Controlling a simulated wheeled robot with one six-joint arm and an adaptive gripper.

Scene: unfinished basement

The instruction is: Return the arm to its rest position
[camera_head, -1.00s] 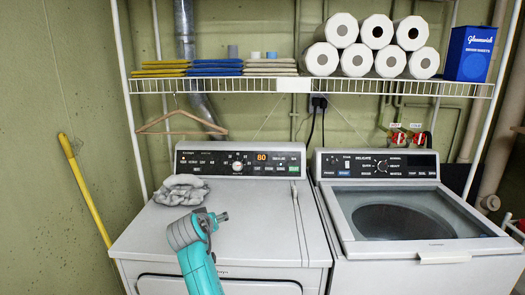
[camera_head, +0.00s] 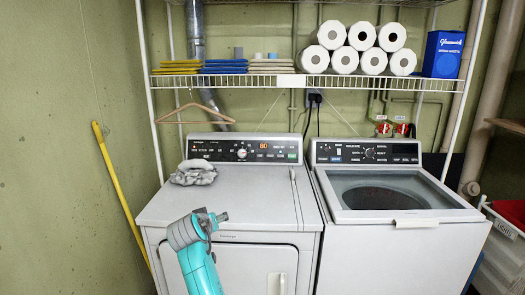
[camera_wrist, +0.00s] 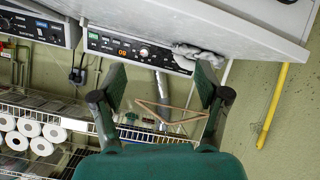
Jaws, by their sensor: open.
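Behind the gap, a wooden hanger (camera_wrist: 168,119) hangs in the distance. The wrist picture is upside down, with the machines at the top and the shelf at the bottom.
A wire shelf (camera_head: 290,82) holds paper rolls, folded cloths and a blue box (camera_head: 443,54). A yellow pole (camera_head: 120,195) leans on the left wall. A white basket (camera_head: 500,255) stands right.

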